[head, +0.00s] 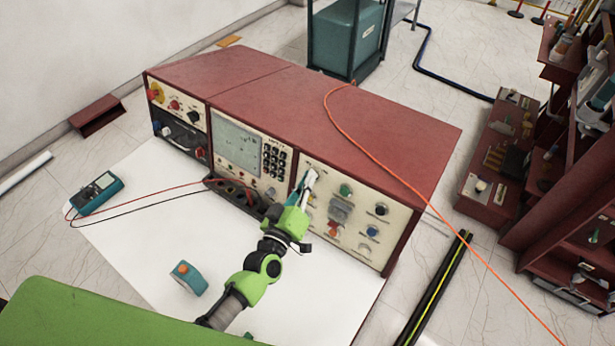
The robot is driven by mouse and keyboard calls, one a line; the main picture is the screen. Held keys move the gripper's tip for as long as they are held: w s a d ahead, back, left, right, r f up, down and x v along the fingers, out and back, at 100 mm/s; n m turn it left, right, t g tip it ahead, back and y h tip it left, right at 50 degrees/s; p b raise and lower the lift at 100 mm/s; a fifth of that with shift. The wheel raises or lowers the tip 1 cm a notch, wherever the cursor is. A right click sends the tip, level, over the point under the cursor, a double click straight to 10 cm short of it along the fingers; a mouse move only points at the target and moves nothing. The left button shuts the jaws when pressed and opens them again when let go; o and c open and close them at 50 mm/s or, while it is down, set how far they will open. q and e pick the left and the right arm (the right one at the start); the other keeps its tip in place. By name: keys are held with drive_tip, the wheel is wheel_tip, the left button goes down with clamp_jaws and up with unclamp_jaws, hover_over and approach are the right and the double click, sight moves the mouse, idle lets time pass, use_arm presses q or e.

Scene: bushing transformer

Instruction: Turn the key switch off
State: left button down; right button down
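The red control console (390,140) stands on a white surface, with cream panels of knobs and buttons on its front. My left gripper (308,183) is at the left part of the right-hand panel (357,208), its fingers pointing up at the panel face. The fingers are small and seen from behind, so I cannot tell whether they are open, shut or touching anything. I cannot pick out the key switch for certain; the gripper covers part of this panel. A green button (346,190), a red control (333,229) and a dark knob (381,209) show right of the gripper. My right gripper is out of view.
A teal meter (97,192) with red and black leads lies to the left. A teal device with an orange top (188,278) lies on the white surface (130,235). An orange cable (400,185) crosses the console top. Red shelving (560,220) stands at the right.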

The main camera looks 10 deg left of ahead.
use_arm(q)
drive_tip(key=shift+n, duration=0.5)
drive_tip(key=c, duration=2.2)
unclamp_jaws()
drive_tip(key=shift+c, duration=0.2)
drive_tip(key=s+a, duration=0.2)
drive_tip(key=s, duration=0.9)
drive_tip(key=shift+s, duration=0.4)
drive_tip(key=shift+f, duration=0.1)
